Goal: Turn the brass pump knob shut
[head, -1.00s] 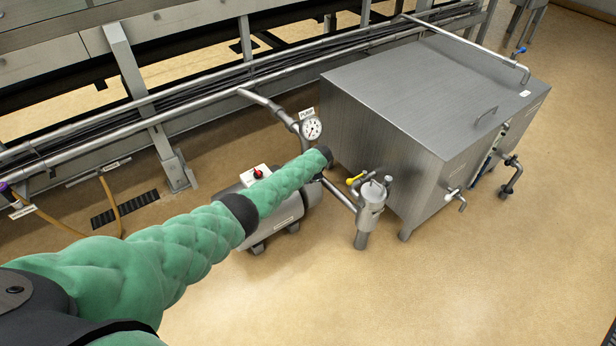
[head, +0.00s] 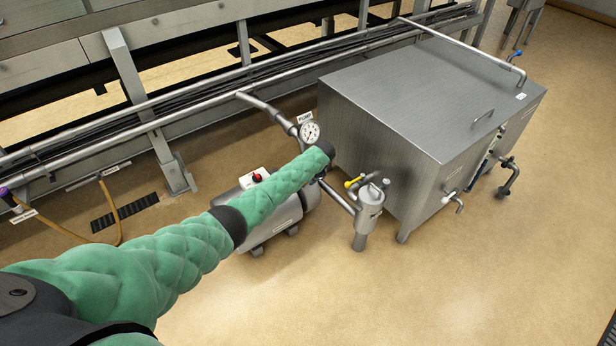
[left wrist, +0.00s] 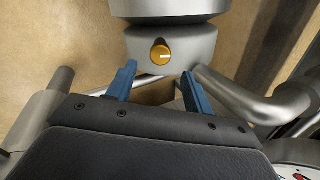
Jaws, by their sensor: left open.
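The brass knob (left wrist: 161,54) shows in the left wrist view as a round golden disc with a pale mark pointing right. It sits on the side of a grey cylindrical metal housing (left wrist: 195,42). My left gripper (left wrist: 160,78) is open, its two blue fingers pointing toward the housing. The knob lies just beyond the gap between the fingertips, and the gripper looks empty and apart from it. In the head view the knob and my left fingers are hidden behind the end of my green-sleeved arm. My right gripper is in neither view.
A round gauge (head: 309,132) stands on the pipe behind my arm. The pump body (head: 270,222) has a red button (head: 257,177). A filter canister with a yellow handle (head: 354,182) and a large steel tank (head: 420,100) stand right. A bent pipe (left wrist: 260,103) runs close to the right finger.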

